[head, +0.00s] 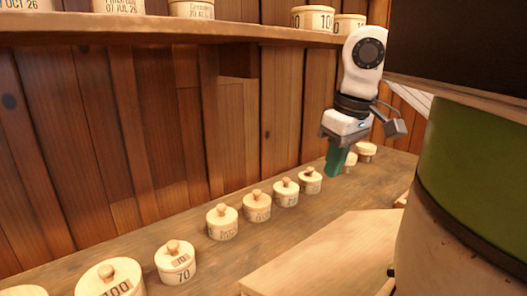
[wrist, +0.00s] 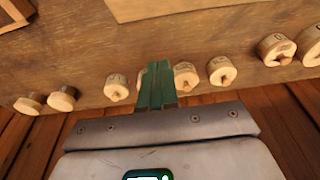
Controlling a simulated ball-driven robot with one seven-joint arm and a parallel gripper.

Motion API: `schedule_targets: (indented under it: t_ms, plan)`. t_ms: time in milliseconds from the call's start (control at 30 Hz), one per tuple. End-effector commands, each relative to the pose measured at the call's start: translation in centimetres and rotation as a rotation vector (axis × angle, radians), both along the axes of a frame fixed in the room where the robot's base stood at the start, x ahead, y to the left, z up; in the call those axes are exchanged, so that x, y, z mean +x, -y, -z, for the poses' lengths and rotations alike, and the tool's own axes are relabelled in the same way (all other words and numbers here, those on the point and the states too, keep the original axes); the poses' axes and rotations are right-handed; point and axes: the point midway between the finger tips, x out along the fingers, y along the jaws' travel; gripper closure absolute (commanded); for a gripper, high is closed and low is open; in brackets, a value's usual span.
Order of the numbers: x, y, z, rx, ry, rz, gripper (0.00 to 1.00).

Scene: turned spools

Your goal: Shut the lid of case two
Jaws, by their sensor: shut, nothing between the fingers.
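No case that I can name as case two shows clearly. A pale flat wooden panel (head: 325,250) lies at the lower middle of the head view; I cannot tell whether it is part of a case. A pale panel (wrist: 180,8) also shows at the top of the wrist view. My gripper (head: 335,172), with green fingers, hangs near the far end of the row of wooden spools. In the wrist view the green fingers (wrist: 158,68) are together and empty, pointing down at the bench among the spools.
Several knobbed round wooden pots (head: 222,221) stand in a row along the bench (head: 215,262) by the plank wall. A shelf (head: 150,30) with more pots runs above. A dark-framed wooden thing (wrist: 16,12) shows at the wrist view's top left. A large green-banded cylinder (head: 470,170) fills the right.

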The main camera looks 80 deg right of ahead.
Motion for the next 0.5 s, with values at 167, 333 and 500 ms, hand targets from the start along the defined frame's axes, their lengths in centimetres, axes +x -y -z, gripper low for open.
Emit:
schedule_targets:
  t_ms: [167,333,500]
  plan:
    - [0.0,0.0,-1.0,-0.001,0.0,0.0,1.0]
    - [0.0,0.0,-2.2,0.0,0.0,0.0,1.0]
    - [0.0,0.0,-3.5,0.0,0.0,0.0,1.0]
